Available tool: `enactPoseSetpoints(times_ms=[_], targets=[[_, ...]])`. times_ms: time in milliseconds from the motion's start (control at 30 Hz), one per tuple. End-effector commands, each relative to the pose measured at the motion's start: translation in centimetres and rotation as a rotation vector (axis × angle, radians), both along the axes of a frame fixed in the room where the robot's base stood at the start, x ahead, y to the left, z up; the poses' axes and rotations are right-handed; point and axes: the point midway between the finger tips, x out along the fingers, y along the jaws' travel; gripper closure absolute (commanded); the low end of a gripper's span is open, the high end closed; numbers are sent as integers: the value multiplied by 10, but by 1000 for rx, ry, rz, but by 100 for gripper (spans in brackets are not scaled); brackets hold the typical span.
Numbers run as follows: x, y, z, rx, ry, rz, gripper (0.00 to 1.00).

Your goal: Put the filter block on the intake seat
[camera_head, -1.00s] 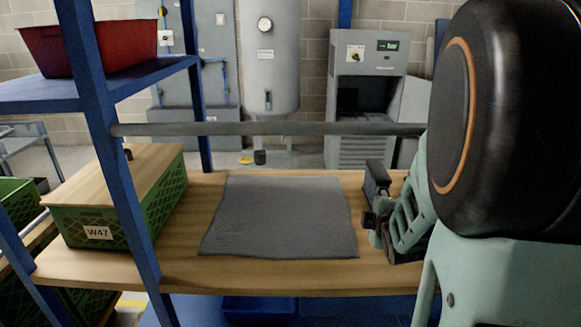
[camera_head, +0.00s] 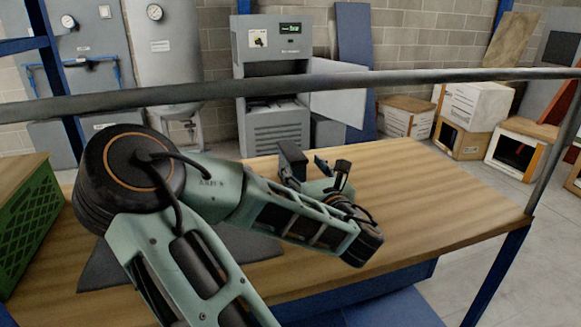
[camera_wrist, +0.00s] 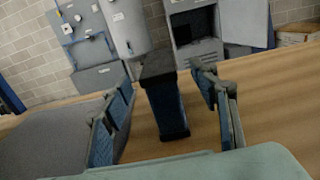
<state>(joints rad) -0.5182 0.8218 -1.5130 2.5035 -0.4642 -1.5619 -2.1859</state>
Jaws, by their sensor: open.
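The filter block (camera_head: 292,160) is most likely the dark upright block on the wooden tabletop, just beyond my gripper (camera_head: 322,176). In the wrist view, the block (camera_wrist: 166,100) shows a dark top, a blue face and a dark lower edge. It stands between my two spread, blue-padded fingers (camera_wrist: 163,72), with a gap visible on each side. My gripper is open. In the head view my arm crosses the table and hides the block's lower part. I cannot make out the intake seat for certain; a grey cabinet (camera_head: 274,130) with a dark open bay stands behind the table.
A grey mat (camera_head: 100,268) lies partly under my arm. A green crate (camera_head: 30,225) is at the left. A grey rail (camera_head: 400,82) crosses above the table. The right of the tabletop (camera_head: 440,195) is bare. Boxes (camera_head: 475,105) stand on the floor at the back right.

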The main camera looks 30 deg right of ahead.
Motion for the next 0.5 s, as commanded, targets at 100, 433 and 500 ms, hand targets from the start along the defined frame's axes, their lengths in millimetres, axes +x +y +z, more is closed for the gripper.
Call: enactPoseSetpoints(times_ms=[100, 433, 500], targets=[[18, -4, -1, 1, 0, 2, 45], [50, -10, -2, 3, -1, 2, 45], [61, -13, -2, 3, -2, 1, 45]])
